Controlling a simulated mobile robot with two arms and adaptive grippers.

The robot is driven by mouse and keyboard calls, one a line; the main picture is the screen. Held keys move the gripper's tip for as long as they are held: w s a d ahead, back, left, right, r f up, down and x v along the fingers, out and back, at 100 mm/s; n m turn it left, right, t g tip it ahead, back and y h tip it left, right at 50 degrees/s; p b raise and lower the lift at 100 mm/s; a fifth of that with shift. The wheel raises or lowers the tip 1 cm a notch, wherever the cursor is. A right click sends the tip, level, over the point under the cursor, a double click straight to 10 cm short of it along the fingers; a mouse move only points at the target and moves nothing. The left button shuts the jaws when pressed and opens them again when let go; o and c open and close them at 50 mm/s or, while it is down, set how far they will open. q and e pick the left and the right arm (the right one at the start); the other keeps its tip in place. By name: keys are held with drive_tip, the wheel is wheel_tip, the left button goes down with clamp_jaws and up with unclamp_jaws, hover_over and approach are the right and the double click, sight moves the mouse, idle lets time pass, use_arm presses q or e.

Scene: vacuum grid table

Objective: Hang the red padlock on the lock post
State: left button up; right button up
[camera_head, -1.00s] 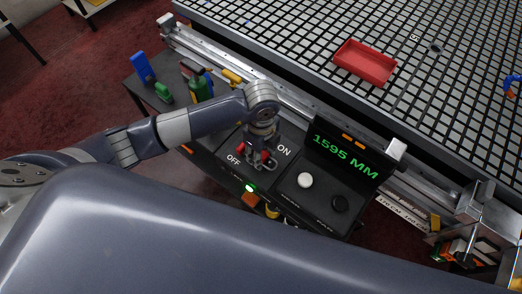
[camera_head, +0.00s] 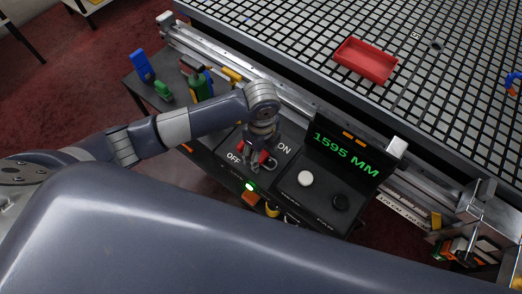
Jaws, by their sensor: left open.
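My left gripper (camera_head: 254,166) points down over the control panel (camera_head: 226,172), between the OFF and ON labels. It is open. Small red patches (camera_head: 264,157) show beside and between its fingers. I cannot tell whether they belong to the red padlock or to a red switch lever, because the gripper covers most of that spot. I cannot make out the lock post. My right gripper is not in view; a large grey arm link of mine fills the bottom of the picture.
A display (camera_head: 345,155) reads 1595 MM, above a white button (camera_head: 305,178) and a black knob (camera_head: 340,202). A red tray (camera_head: 365,60) lies on the grid table (camera_head: 300,35). Blue, green and yellow tools (camera_head: 143,68) stand on the dark side shelf at the left.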

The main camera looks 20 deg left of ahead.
use_arm(q)
wheel_tip(320, 180, up, 12)
idle(0.6)
idle(0.4)
